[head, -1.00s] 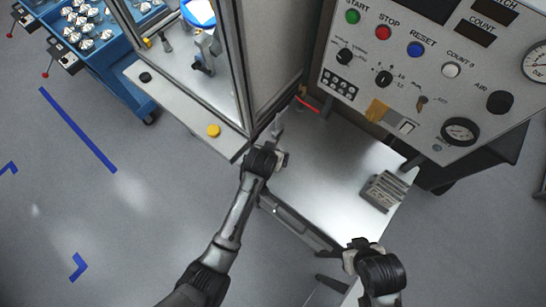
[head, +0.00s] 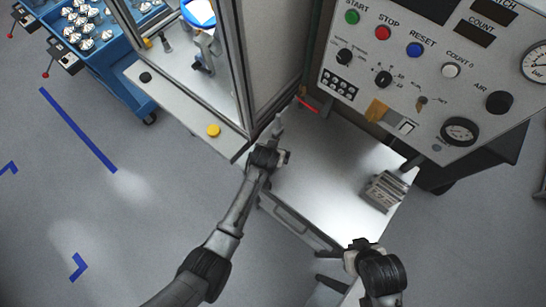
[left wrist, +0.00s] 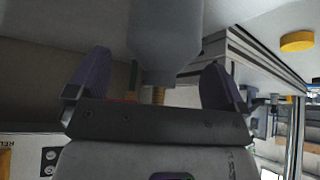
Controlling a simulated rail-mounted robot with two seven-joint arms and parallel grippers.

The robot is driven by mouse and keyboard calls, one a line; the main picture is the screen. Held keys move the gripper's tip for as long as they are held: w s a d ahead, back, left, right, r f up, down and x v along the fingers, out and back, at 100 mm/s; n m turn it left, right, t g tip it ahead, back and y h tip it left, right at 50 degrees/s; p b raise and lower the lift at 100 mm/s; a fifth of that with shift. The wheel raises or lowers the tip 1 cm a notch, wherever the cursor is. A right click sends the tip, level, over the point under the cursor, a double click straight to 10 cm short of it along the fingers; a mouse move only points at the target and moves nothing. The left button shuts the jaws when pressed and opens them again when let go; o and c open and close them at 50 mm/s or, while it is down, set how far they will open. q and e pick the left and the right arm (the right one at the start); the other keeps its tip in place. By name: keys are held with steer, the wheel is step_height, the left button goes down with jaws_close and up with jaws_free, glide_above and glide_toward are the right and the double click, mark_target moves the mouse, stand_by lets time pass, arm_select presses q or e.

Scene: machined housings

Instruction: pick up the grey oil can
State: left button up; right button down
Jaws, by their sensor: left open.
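The grey oil can (head: 279,122) stands at the back left of the metal table, just beyond my left gripper (head: 272,150) in the head view; its lower part is hidden there. In the left wrist view the can (left wrist: 165,35) shows as a smooth grey body that narrows between the two dark fingers of my left gripper (left wrist: 155,80). The fingers are apart, with a gap on both sides of the can. My right gripper (head: 358,252) is near the table's front right, away from the can; its fingers are not clear.
A grey slotted metal block (head: 384,190) sits at the table's (head: 325,185) right edge. A control panel (head: 440,75) rises behind it. A framed glass enclosure (head: 245,70) stands close on the left, with a yellow button (head: 213,130) on its ledge. The table's middle is clear.

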arm_select(q)
steer(key=c, duration=1.4)
steer(key=shift+o, duration=0.2)
steer(key=shift+r, duration=0.1)
